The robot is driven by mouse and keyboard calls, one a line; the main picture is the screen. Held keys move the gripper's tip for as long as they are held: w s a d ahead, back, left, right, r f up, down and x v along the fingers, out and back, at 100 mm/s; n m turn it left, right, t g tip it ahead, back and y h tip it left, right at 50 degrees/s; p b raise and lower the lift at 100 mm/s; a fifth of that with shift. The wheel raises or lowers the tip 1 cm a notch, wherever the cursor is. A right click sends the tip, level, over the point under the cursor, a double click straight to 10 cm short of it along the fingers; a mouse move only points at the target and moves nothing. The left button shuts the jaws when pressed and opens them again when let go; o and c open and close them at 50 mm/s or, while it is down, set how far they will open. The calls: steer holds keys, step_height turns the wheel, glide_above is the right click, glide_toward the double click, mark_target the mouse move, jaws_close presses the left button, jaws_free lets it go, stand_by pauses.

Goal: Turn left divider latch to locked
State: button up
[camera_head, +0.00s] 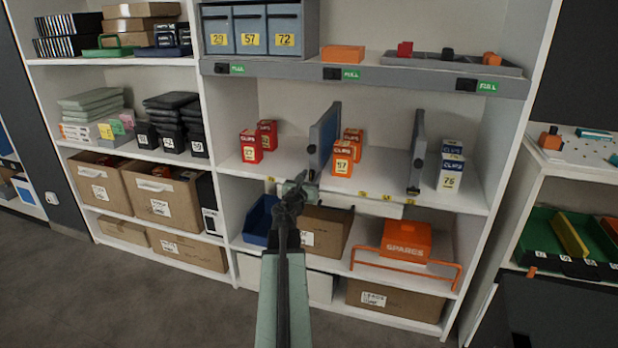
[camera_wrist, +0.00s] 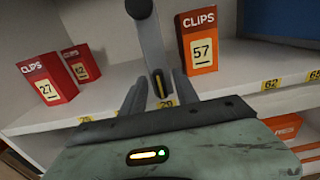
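The left divider (camera_head: 325,138) is a grey upright panel on the middle shelf, between red and orange CLIPS boxes. In the wrist view its narrow front edge (camera_wrist: 152,45) faces me, with a round dark knob at the top. Low on that edge is the dark latch (camera_wrist: 160,84) with a yellow strip, standing roughly upright. My gripper (camera_head: 308,178) is at the shelf front near the divider's lower end. In the wrist view my gripper (camera_wrist: 160,92) has its two fingers apart, one each side of the latch; contact cannot be told.
Red CLIPS boxes (camera_wrist: 47,79) stand left of the divider and an orange box marked 57 (camera_wrist: 197,42) stands close on its right. A second divider (camera_head: 417,150) is farther right. The shelf's front edge (camera_wrist: 250,103) carries yellow number labels. A blue bin (camera_head: 261,220) is below.

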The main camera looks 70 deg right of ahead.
jaws_close()
steer(key=shift+w, duration=0.1)
steer(key=m, duration=0.4)
steer(key=shift+s, duration=0.2)
steer(key=m, duration=0.5)
steer(key=shift+f, duration=0.1)
steer(key=m, duration=0.5)
steer(key=shift+s, duration=0.1)
steer(key=shift+f+m, duration=0.15)
steer(key=shift+m, duration=1.75)
